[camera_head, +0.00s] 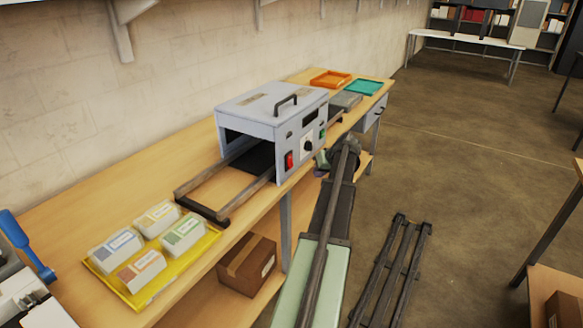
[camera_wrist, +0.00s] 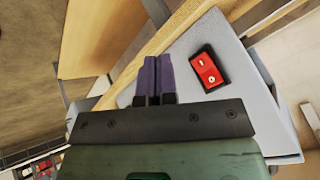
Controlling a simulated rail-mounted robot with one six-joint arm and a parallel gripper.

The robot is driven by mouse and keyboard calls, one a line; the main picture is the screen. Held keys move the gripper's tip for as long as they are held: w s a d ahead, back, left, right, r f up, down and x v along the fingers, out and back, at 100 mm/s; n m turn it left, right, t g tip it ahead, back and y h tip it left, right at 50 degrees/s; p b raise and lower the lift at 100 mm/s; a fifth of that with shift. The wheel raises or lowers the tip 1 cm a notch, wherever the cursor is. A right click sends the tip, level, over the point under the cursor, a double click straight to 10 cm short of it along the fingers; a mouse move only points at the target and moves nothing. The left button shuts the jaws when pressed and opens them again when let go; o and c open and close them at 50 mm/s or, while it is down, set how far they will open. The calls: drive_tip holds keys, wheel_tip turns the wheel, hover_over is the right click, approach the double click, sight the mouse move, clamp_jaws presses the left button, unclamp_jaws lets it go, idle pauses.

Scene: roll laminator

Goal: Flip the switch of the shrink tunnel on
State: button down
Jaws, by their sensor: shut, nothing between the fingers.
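The shrink tunnel (camera_head: 262,112) is a light grey box with a lid handle on the wooden bench. Its red rocker switch (camera_head: 290,161) is on the front panel, near the lower left corner, beside a dial (camera_head: 307,146). In the wrist view the red switch (camera_wrist: 207,70) shows in a black frame, to the right of the fingertips. My gripper (camera_wrist: 154,62) is shut and empty, its two purple fingers together near the panel's edge. In the head view my gripper (camera_head: 323,160) is in front of the panel, right of the switch, partly hidden by my arm.
A yellow tray (camera_head: 152,285) with several labelled packs is at the front left of the bench. A rail frame (camera_head: 202,212) sticks out of the tunnel mouth. Orange (camera_head: 330,79) and teal (camera_head: 364,88) trays lie beyond the tunnel. A cardboard box (camera_head: 246,265) is on the lower shelf.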

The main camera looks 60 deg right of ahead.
drive_tip(key=w+f+b, duration=0.1)
drive_tip(key=w, duration=0.6)
drive_tip(key=shift+w+d, duration=0.25)
drive_tip(key=shift+w+f, duration=0.1)
drive_tip(key=shift+f, duration=0.05)
idle(1.6)
drive_tip(key=shift+w, duration=0.3)
drive_tip(key=shift+w+d+f, duration=0.1)
drive_tip(key=shift+w, duration=0.3)
idle(0.4)
drive_tip(key=shift+s, duration=0.2)
drive_tip(key=shift+s, duration=0.65)
drive_tip(key=s, duration=0.3)
drive_tip(key=s+r, duration=0.1)
drive_tip(key=s, duration=0.1)
drive_tip(key=shift+a+p, duration=0.3)
drive_tip(key=shift+p, duration=0.1)
